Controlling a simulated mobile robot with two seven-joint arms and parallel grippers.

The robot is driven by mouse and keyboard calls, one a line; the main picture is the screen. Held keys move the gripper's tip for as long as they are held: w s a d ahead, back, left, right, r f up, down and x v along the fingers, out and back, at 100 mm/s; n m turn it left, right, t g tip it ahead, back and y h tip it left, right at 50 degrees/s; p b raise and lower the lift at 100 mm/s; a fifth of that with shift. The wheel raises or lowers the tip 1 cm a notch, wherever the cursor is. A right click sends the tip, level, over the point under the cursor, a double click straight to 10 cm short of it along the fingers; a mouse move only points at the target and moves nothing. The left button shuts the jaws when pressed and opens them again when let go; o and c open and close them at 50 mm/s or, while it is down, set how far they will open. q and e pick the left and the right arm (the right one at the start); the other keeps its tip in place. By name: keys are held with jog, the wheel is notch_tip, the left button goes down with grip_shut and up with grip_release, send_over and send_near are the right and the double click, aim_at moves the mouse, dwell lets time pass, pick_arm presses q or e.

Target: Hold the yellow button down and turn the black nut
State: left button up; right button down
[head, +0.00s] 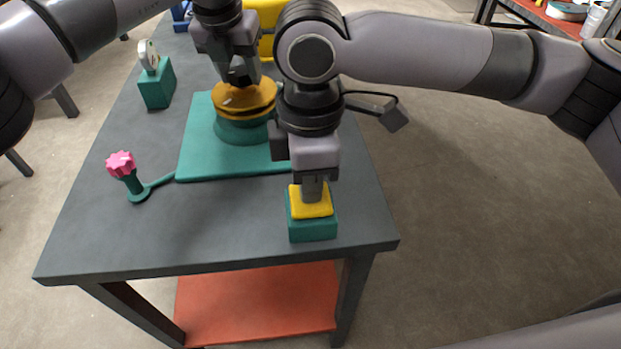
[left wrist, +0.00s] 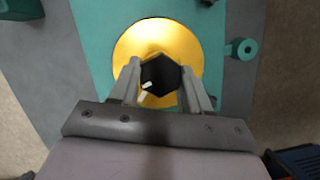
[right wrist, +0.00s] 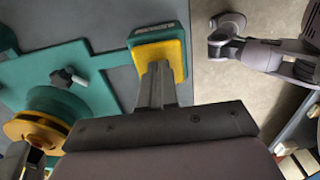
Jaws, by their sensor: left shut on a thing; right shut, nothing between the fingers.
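The black hexagonal nut (left wrist: 160,76) sits at the centre of the golden-yellow disc (left wrist: 188,45), with a pale mark near one edge. My left gripper (head: 238,80) points down over the disc, and its two fingers are shut on opposite sides of the nut. The yellow button (head: 312,209) tops a small green box (head: 313,232) near the table's front right corner. My right gripper (head: 313,190) is shut and empty, its fingertips on the button; this also shows in the right wrist view (right wrist: 158,70). How far down the button is, I cannot tell.
The disc stands on a green base plate (head: 200,160). A pink knob (head: 122,164) on a green post stands at the left. A green block with a gauge (head: 157,88) is at the back left. The table's front left (head: 150,235) is clear.

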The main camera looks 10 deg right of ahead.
pick_arm(q)
jog(key=n, duration=0.2)
jog(key=n+y, duration=0.1)
jog(key=n, duration=0.2)
jog(key=shift+f+y, duration=0.1)
jog(key=shift+y, duration=0.2)
jog(key=shift+c, duration=0.3)
pick_arm(e)
jog(key=shift+f, duration=0.1)
pick_arm(q)
jog(key=o, duration=1.2)
jog(key=m+h, duration=0.1)
jog(key=m, duration=0.2)
jog(key=m+h, duration=0.1)
jog(key=m, duration=0.3)
jog(key=shift+a, duration=0.1)
jog(key=m+g+h, duration=0.1)
jog(key=m, duration=0.3)
jog(key=shift+w+m, duration=0.1)
jog(key=shift+m, duration=0.2)
jog(key=shift+a+m+g+h, duration=0.1)
jog(key=shift+m+g+h, duration=0.3)
jog(key=shift+m, duration=1.2)
